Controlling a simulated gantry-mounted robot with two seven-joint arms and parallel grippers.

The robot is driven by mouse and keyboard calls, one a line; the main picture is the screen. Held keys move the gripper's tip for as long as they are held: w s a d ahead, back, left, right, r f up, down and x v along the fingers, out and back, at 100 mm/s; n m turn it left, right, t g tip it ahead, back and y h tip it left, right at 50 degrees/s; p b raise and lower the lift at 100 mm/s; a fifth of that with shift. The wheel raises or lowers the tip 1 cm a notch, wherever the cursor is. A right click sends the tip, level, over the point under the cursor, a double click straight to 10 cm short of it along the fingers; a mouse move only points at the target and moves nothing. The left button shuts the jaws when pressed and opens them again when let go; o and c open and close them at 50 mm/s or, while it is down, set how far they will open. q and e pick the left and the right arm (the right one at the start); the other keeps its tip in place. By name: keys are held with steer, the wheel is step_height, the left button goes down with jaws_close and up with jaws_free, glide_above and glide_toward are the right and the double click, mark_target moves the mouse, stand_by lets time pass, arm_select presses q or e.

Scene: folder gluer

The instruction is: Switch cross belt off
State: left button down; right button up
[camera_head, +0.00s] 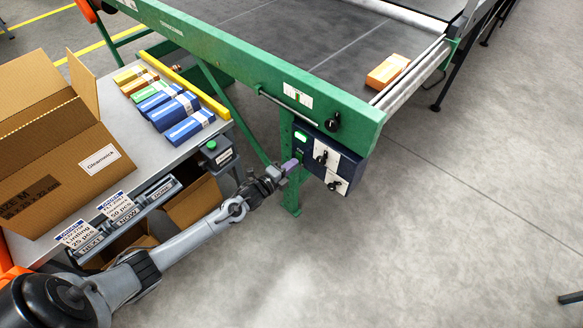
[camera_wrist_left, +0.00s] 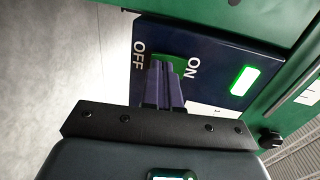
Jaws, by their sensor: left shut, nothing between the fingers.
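The dark blue control box (camera_head: 307,150) hangs under the green frame of the belt (camera_head: 300,38). In the left wrist view the box (camera_wrist_left: 205,48) carries a green switch (camera_wrist_left: 191,66) between the printed words OFF, on the left, and ON, on the right. A rectangular lamp (camera_wrist_left: 244,81) on the box glows green. My left gripper (camera_head: 291,165) is shut and empty, its fingertips at the box's left part. In the left wrist view its fingers (camera_wrist_left: 163,78) overlap the switch and hide part of it; I cannot tell whether they touch. My right gripper is not in view.
Black knobs (camera_head: 333,122) sit on the frame and box. An orange carton (camera_head: 388,71) lies on the belt. A grey table (camera_head: 222,127) at left holds several small cartons, a big cardboard box (camera_head: 60,165) and a green button (camera_head: 211,145).

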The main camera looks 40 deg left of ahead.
arm_select(q)
steer(key=shift+w, duration=0.1)
stand_by(0.3)
steer(key=s+f+t+p, duration=0.1)
steer(key=s+f+p, duration=0.1)
steer(key=s, duration=1.1)
steer(key=shift+s+a+f+p, duration=0.2)
steer(key=shift+s+a+p, duration=0.15)
steer(key=shift+p, duration=0.5)
